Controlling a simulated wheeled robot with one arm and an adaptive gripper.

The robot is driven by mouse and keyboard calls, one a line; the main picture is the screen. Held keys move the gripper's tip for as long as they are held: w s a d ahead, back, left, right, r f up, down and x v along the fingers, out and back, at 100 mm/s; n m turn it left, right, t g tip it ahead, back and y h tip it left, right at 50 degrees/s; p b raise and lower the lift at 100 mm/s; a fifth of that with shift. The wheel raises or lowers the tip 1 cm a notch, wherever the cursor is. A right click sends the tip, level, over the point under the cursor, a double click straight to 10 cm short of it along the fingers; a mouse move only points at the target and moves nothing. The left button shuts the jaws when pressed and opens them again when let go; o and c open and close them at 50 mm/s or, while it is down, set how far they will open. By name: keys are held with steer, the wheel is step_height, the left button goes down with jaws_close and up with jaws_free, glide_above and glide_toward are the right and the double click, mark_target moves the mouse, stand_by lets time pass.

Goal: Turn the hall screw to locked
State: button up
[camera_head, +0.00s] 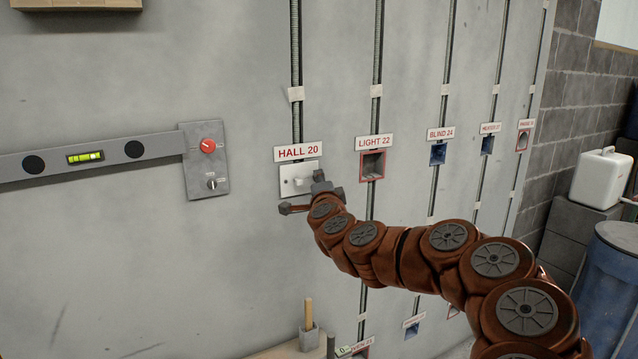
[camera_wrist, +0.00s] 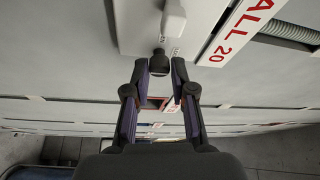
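The hall screw (camera_wrist: 160,62) is a small dark round knob at the edge of the white hall switch plate (camera_wrist: 137,28). In the wrist view it sits between my fingertips. The white rocker (camera_wrist: 174,18) is beside the screw. Small marks near the screw are too small to read.
A grey box with a red dial (camera_head: 208,146) and a spirit level (camera_head: 90,157) are on the wall at left. The LIGHT 22 box (camera_head: 373,166) is close at right. A wooden-handled tool (camera_head: 309,316) stands below. A conduit (camera_head: 296,60) runs up from the hall label.

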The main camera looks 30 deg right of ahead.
steer(key=o, duration=0.3)
steer(key=shift+a, duration=0.1)
steer(key=shift+v, duration=3.7)
